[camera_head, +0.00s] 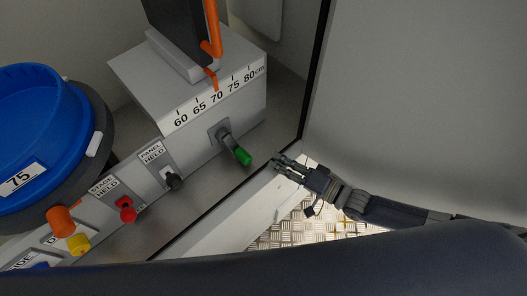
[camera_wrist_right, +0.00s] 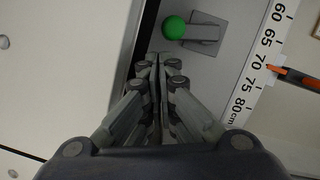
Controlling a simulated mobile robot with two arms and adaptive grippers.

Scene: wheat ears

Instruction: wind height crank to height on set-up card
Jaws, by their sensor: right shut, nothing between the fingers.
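The height crank (camera_head: 234,148) has a grey arm and a green knob (camera_head: 243,157) and sits on the front of a grey housing. The green knob also shows in the wrist view (camera_wrist_right: 174,27). Above it, the height scale (camera_head: 214,96) reads 60 to 80 cm, and its orange pointer (camera_head: 212,79) stands at about 70. My right gripper (camera_head: 277,163) is shut and empty, to the right of the green knob and apart from it in the head view. I cannot make out a set-up card. My left gripper is not in view.
A blue tub (camera_head: 40,130) labelled 75 stands at the left. A dark vertical edge and a grey panel (camera_head: 420,90) stand at the right.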

